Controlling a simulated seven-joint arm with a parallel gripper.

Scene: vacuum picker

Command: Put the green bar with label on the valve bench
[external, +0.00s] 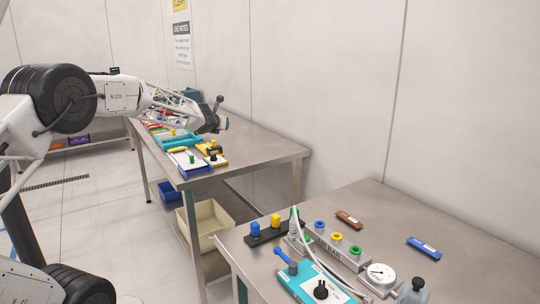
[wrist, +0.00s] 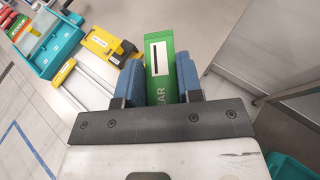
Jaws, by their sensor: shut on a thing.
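The green bar (wrist: 158,45) with a white label and a black stripe is between the blue fingers of my gripper (wrist: 158,82) in the wrist view. The gripper is shut on it, and the fingers hide part of its sides. In the external view my gripper (external: 215,118) is over the far bench; the bar cannot be made out clearly there. The near bench (external: 475,265) carries a manifold (external: 336,252) with coloured rings and looks like the valve bench. My gripper is well away from it.
The far bench (external: 262,150) holds several trays and parts, including a teal tray (wrist: 42,62) and a yellow block (wrist: 104,44). On the near bench lie a brown bar (external: 349,219), a blue bar (external: 424,247), a gauge (external: 381,273) and a hose. Its right side has bare room.

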